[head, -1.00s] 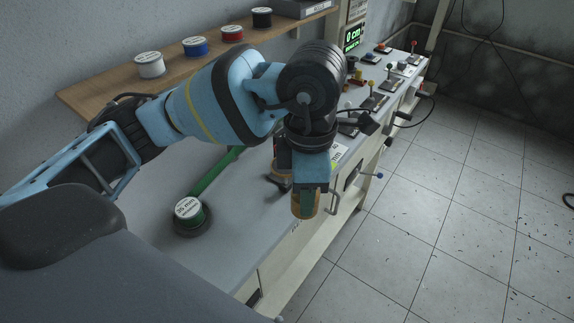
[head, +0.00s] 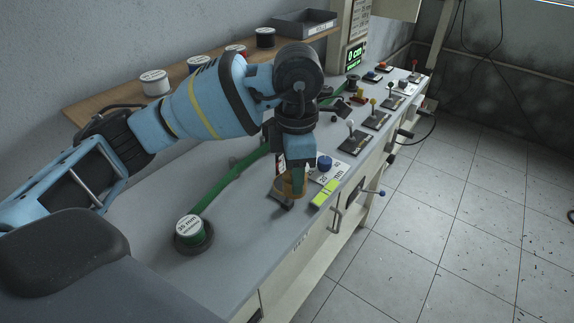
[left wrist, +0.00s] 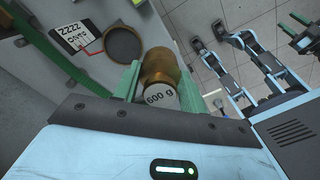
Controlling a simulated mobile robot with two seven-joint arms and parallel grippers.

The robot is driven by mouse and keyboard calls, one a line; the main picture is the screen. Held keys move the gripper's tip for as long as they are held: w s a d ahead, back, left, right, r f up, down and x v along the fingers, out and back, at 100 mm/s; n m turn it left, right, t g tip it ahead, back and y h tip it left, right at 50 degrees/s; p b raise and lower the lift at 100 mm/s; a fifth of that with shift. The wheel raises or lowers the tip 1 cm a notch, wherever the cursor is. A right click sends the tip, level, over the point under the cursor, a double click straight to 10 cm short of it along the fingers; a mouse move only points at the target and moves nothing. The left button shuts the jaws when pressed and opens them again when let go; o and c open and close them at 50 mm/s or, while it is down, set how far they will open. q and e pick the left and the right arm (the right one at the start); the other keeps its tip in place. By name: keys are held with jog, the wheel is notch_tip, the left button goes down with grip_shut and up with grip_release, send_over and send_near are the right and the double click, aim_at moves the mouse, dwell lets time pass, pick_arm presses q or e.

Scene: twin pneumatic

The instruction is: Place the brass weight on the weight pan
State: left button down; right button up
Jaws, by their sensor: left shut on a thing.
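My left gripper (head: 290,190) is shut on the brass weight (head: 289,186), low over the near bench edge. In the left wrist view the weight (left wrist: 161,75) is a brass cylinder with a white "600 g" label, between the green fingers. A dark round pan (left wrist: 124,44), which looks like the weight pan, lies just left of the weight in that view. In the head view the gripper and weight mostly hide the pan, so I cannot tell whether they touch. My right gripper (left wrist: 292,27) shows only in the wrist view's upper right, its green fingers apart and empty.
A green-cored spool (head: 189,230) marked "25 mm" stands on the bench, with a green strip running back from it. A blue knob (head: 324,162) and several levers (head: 373,112) line the bench to the right. A display (head: 355,56) reads "0 cm". Floor at right is clear.

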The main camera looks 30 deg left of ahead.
pick_arm(q)
jog(key=shift+w+a+f, duration=0.15)
jog(key=shift+w+a, duration=1.9)
jog(key=shift+w, duration=0.25)
jog(key=shift+w+a+f, duration=0.1)
jog(key=shift+f, duration=1.7)
jog(key=shift+f, duration=0.1)
jog(key=c, duration=0.8)
grip_release()
jog(key=shift+f, duration=0.1)
notch_tip(320, 180, up, 12)
